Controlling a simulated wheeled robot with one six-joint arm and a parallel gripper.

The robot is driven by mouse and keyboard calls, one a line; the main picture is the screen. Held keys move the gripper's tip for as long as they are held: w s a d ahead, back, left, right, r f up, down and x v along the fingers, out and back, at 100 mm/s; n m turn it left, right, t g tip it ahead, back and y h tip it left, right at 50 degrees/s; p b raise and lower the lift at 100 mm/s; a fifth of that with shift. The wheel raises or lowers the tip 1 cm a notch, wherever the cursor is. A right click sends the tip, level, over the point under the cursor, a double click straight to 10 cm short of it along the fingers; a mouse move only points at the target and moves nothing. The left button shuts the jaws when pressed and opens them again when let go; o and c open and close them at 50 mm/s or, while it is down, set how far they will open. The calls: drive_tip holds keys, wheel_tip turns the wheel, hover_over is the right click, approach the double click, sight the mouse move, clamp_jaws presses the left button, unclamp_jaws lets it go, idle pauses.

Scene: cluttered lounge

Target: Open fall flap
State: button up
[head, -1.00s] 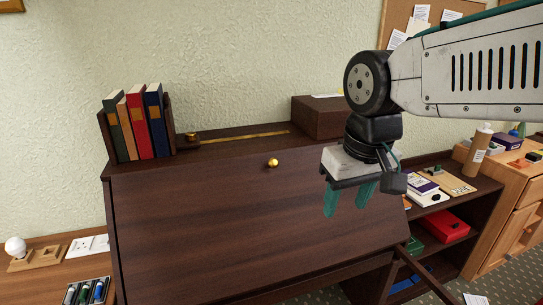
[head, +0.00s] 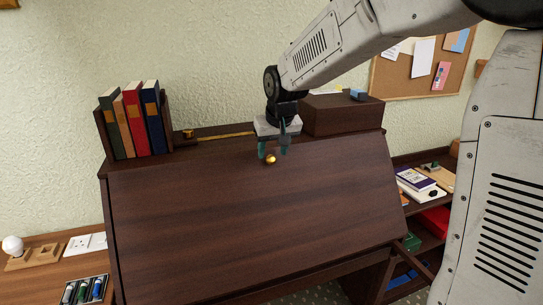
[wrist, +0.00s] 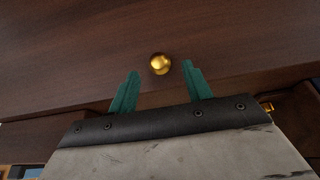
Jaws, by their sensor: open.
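The fall flap (head: 250,215) is a dark wood sloping panel on the desk, and it is closed. A small round brass knob (head: 270,159) sits near the flap's upper edge, at the middle. My gripper (head: 274,150) is open at the knob, with its two teal fingers pointing down. In the wrist view, the knob (wrist: 160,64) lies between and slightly beyond the tips of the fingers (wrist: 162,70), with a gap on each side. I see no contact with it.
Several books (head: 133,122) stand in a holder on the desk top at left. A brown box (head: 342,115) is on the top at right. A shelf with a red box (head: 434,221) is beside the desk. The space before the flap looks clear.

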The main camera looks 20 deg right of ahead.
drive_tip(key=shift+x, duration=1.4)
